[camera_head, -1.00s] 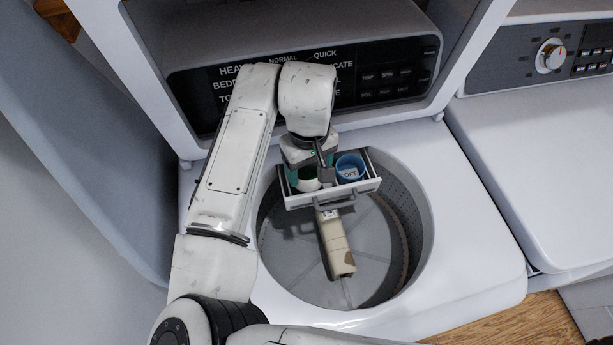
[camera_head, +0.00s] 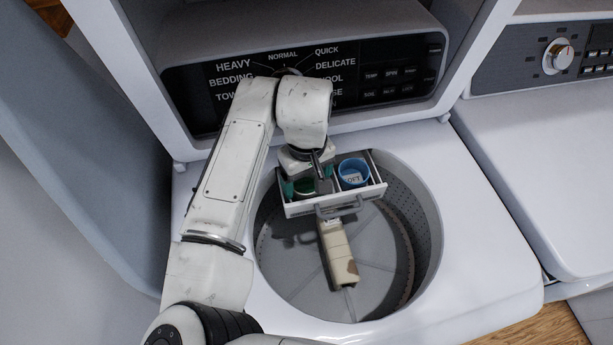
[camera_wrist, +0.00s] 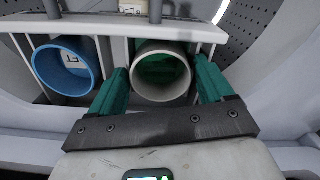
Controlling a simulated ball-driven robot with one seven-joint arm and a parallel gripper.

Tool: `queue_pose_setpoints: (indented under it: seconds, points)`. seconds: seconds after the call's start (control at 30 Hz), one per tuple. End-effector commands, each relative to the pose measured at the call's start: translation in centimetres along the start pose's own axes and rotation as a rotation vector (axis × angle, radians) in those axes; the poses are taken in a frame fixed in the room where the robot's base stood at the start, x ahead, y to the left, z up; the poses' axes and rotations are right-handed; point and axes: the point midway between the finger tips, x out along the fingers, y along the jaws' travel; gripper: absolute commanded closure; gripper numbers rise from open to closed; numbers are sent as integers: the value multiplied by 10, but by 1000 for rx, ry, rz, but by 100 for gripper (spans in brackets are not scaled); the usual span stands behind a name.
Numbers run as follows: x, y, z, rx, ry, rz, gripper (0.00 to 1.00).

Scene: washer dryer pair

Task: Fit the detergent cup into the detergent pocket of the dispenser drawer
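The detergent cup (camera_wrist: 160,101) has a pale rim and a green inside. In the head view my gripper (camera_head: 307,181) is over the left part of the pulled-out dispenser drawer (camera_head: 335,205). The cup (camera_head: 305,187) shows there only as a dark green patch behind the drawer front. It appears down in the left pocket, its rim about level with the blue cup's. Its base is hidden, so full seating cannot be told.
A blue cup (camera_head: 353,173) with a partly read label stands in the drawer's right pocket; it also shows in the wrist view (camera_wrist: 66,66). The control panel (camera_head: 390,80) is behind my arm.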

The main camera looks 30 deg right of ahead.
Motion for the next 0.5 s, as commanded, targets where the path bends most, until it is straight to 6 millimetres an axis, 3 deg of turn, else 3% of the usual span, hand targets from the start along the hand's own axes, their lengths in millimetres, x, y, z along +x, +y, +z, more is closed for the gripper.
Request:
queue_pose_setpoints:
  seconds: [0.27,0.5]
  points:
    - [-9,0,0,0,1,0,19]
    - [-53,0,-1,2,3,0,19]
